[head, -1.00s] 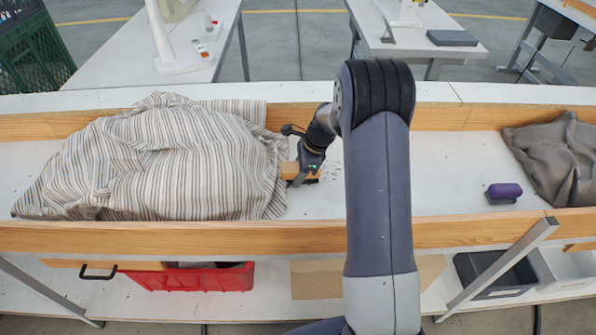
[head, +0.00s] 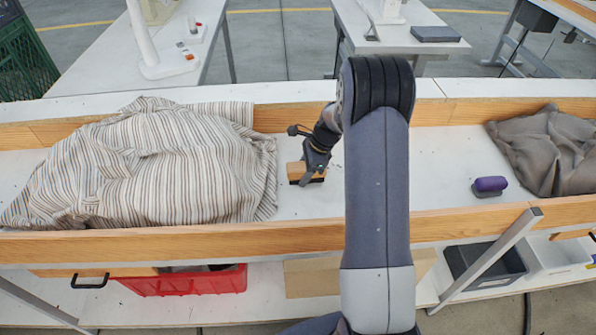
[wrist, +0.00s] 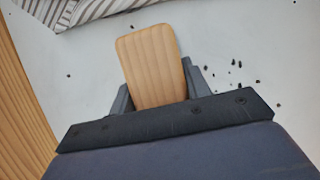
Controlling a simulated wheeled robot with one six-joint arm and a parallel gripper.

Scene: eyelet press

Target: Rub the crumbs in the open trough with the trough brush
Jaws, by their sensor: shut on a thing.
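The trough (head: 420,185) is a long white bed with wooden side rails. My gripper (head: 311,172) is over its floor, just right of the striped cloth. It is shut on the trough brush (head: 297,171), a wooden block with a dark underside. In the wrist view the brush's wooden back (wrist: 152,62) stands up between the two dark fingers. Whether its bristles touch the floor cannot be told. Dark crumbs (wrist: 235,75) lie scattered on the white floor, mostly right of the brush in the wrist view, with a few single ones to its left.
A striped cloth (head: 150,165) fills the trough's left part. A purple-topped brush-like block (head: 489,186) and a grey-brown cloth (head: 555,155) lie at the right. Wooden rails (head: 180,243) bound the trough front and back. Bare floor lies between my arm and the purple block.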

